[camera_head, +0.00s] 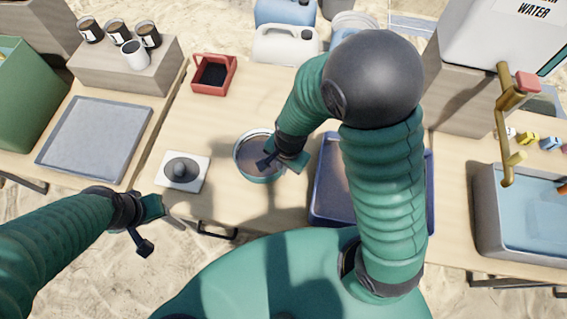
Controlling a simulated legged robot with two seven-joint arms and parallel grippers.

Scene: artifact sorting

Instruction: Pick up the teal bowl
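The teal bowl (245,170) stands on the middle wooden table, with a pale rim and a brownish inside. My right gripper (281,161) is at the bowl's right side. One dark finger is over the inside of the bowl and the other part is at or just outside the right rim. The fingers look spread apart; whether they touch the rim I cannot tell. My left gripper (148,228) is open and empty, in front of the table's left front corner, away from the bowl.
A red caddy (213,74) stands behind. A blue tray (325,213) lies right, partly hidden by my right arm. A grey tray (95,137) is on the left table. A water sink (490,205) is far right.

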